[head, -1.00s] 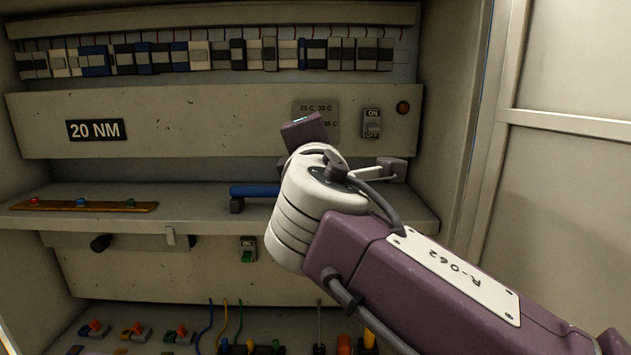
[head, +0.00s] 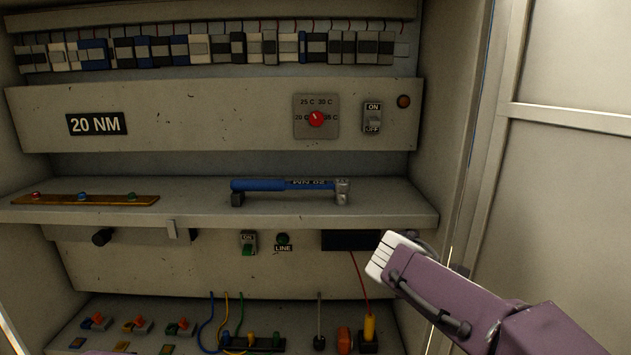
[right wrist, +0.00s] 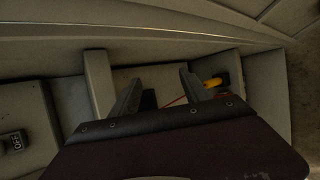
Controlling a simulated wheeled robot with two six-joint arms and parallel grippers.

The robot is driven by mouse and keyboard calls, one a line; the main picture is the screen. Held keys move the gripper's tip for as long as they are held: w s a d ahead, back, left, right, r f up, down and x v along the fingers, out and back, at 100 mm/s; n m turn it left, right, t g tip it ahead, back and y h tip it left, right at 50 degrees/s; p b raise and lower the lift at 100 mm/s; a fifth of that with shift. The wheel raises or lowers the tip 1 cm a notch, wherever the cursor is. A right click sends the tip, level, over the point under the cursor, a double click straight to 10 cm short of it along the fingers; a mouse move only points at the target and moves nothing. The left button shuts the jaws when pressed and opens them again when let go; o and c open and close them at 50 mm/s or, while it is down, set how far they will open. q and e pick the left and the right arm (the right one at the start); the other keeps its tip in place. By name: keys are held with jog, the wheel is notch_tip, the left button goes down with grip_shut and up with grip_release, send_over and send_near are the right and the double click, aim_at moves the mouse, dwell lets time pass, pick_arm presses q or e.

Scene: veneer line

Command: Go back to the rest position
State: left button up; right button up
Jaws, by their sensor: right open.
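My right arm comes in from the right in the head view, its white wrist (head: 388,256) low in front of the cabinet, below the shelf's right end. Its jaws cannot be made out there. In the right wrist view my right gripper (right wrist: 160,78) has its two fingers apart with nothing held between them. A thin red wire and a yellow-handled tool (right wrist: 214,82) show beyond the fingers. My left gripper is not in view.
A blue-handled torque wrench (head: 260,186) lies on the shelf (head: 330,214). Above are a red dial (head: 316,119) and an ON/OFF switch (head: 373,118). Small parts and a yellow tool (head: 369,328) stand on the lower level. A pale panel (head: 570,190) is at the right.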

jog(key=s+d+f+m+g+y, duration=0.1)
jog(key=s+d+f+m+g, duration=0.1)
jog(key=s+f, duration=0.35)
jog(key=s+d+f+m+g, duration=0.2)
jog(key=f+m+g, duration=0.1)
jog(key=f, duration=0.6)
jog(key=s+a+f+m+g+y, duration=0.3)
jog(key=s+a+f+m, duration=0.3)
jog(key=s+f+m, duration=0.5)
jog(key=s+f+y, duration=0.1)
jog(key=s+f, duration=0.1)
jog(key=s, duration=0.1)
jog(key=shift+a+y, duration=0.2)
jog(key=shift+y, duration=0.1)
